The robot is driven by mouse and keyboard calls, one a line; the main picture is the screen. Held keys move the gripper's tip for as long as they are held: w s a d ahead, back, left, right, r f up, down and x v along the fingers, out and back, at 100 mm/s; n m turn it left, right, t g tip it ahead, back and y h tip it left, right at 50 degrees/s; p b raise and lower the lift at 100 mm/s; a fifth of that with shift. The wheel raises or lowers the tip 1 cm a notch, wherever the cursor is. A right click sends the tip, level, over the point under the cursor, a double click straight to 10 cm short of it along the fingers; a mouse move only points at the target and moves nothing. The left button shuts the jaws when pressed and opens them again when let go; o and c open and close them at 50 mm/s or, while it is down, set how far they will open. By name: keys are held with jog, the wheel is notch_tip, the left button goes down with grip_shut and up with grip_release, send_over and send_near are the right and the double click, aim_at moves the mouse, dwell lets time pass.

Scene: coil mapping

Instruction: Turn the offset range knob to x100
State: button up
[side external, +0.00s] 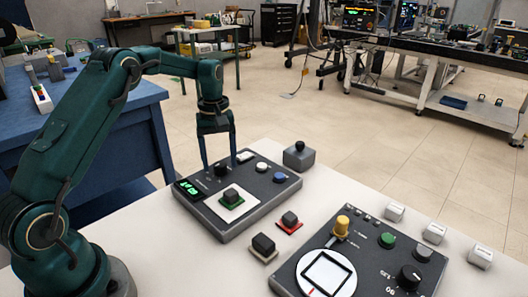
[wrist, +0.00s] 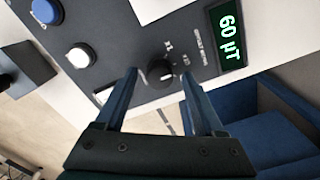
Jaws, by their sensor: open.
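The offset range knob (wrist: 160,73) is a small round black knob on a dark grey panel, with small white scale marks around it, one reading like x1. I cannot surely tell which mark its pointer faces. In the side view the knob (side external: 221,170) is small and dark, near the unit's back left. My gripper (wrist: 159,76) is open, its two fingers on either side of the knob with gaps left. In the side view my gripper (side external: 219,163) points down over the panel (side external: 238,224). I cannot tell how far the fingertips are above it.
A green display (wrist: 230,35) reads 60 µT. A white knob (wrist: 80,56) and a blue knob (wrist: 45,11) share the panel. A black block (side external: 231,195) sits on its white pad. A grey box with a black knob (side external: 299,155) stands behind. A second panel (side external: 370,265) is at front right.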

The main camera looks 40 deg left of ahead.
grip_shut()
jog(key=shift+m, duration=0.4)
jog(key=m, duration=0.3)
jog(key=shift+m, duration=2.6)
grip_release()
